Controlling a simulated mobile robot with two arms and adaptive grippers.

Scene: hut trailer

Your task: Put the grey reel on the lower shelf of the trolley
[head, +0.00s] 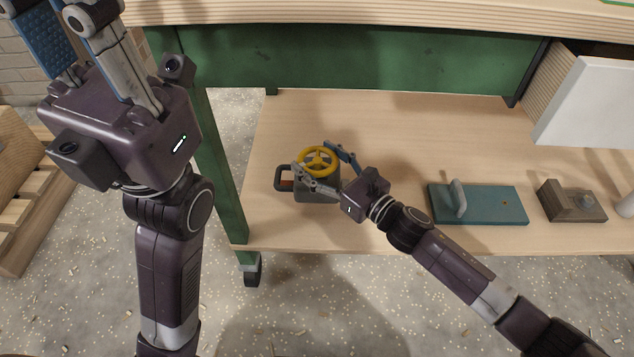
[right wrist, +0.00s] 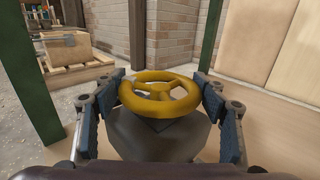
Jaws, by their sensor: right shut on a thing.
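The grey reel (head: 318,194) has a squat grey body with a yellow spoked wheel (head: 318,161) on top. It is upright at the left part of the trolley's lower shelf (head: 350,120); I cannot tell whether it touches the boards. My right gripper (head: 322,167) is shut on it, with one finger on each side. In the right wrist view the yellow wheel (right wrist: 160,93) sits between the blue finger pads, and the grey body below is partly hidden. My left gripper (head: 58,38) is raised at the upper left, empty, with its fingers apart.
A teal plate with a handle (head: 490,205) and a grey-brown block (head: 572,204) lie to the right on the shelf. A green leg (head: 218,165) stands left of the reel. A white-fronted drawer (head: 590,105) hangs at upper right. The shelf's middle is clear behind my right gripper.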

